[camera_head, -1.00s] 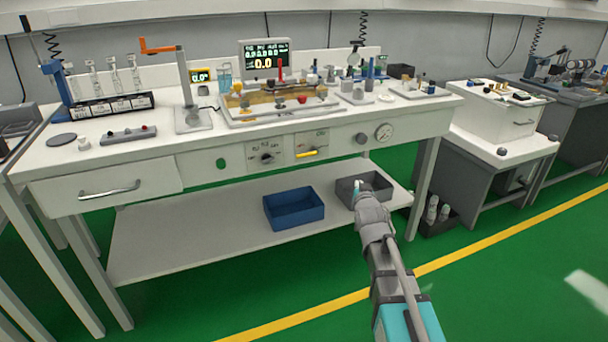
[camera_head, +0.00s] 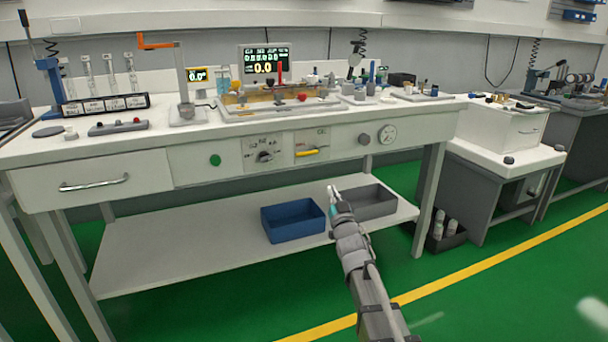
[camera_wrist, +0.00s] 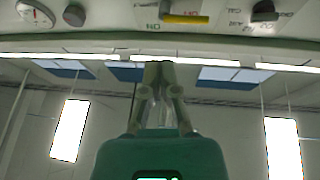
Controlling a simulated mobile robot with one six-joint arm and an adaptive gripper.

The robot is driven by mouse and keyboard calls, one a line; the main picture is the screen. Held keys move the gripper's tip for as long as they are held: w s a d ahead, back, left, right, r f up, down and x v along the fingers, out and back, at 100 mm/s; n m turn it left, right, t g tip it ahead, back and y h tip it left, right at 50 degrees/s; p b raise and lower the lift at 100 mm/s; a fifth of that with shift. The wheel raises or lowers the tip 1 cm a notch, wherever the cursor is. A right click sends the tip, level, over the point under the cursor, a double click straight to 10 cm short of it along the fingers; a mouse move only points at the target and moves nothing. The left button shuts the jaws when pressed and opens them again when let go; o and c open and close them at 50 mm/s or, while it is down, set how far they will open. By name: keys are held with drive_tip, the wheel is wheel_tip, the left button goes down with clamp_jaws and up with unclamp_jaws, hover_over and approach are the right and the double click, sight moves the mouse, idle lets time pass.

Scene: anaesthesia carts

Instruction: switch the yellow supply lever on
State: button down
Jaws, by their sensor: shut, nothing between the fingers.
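The yellow supply lever (camera_head: 308,153) is on a white panel on the front of the workbench, and its handle lies roughly horizontal. It also shows at the top of the wrist view (camera_wrist: 187,19), where the bench front appears upside down, beside green and red lettering too small to read surely. My gripper (camera_head: 332,192) is below and slightly right of the lever in the head view, in front of the lower shelf. My gripper's fingers (camera_wrist: 158,68) are closed together, empty, and apart from the lever in the wrist view.
A selector dial (camera_head: 264,156) is left of the lever, with a green button (camera_head: 215,160) further left. A grey knob (camera_head: 364,139) and a round gauge (camera_head: 387,135) are to its right. A blue bin (camera_head: 292,232) and a grey bin (camera_head: 385,208) stand on the lower shelf.

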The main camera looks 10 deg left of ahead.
sight(304, 155)
drive_tip(key=shift+s+a+f+n+y+b, duration=0.35)
drive_tip(key=shift+a+y+b, duration=0.25)
drive_tip(key=shift+y+b, duration=0.2)
drive_tip(key=shift+s+a+f+n+y+b, duration=0.2)
drive_tip(key=shift+a+f+n+y+b, duration=0.25)
drive_tip(key=shift+a+y+b, duration=0.3)
drive_tip(key=shift+s+a+f+n+y+b, duration=0.3)
drive_tip(key=shift+a+f+y+b, duration=0.15)
drive_tip(key=shift+y+b, duration=0.3)
drive_tip(key=shift+w+r, duration=0.1)
drive_tip(key=shift+p+x, duration=3.85)
drive_tip(key=shift+x, duration=3.1)
drive_tip(key=shift+d+r, duration=0.1)
drive_tip(key=shift+d, duration=0.05)
drive_tip(key=shift+w+d+r+m+t+h, duration=0.1)
drive_tip(key=shift+d+m+t+h, duration=0.2)
drive_tip(key=shift+m+t+h, duration=0.15)
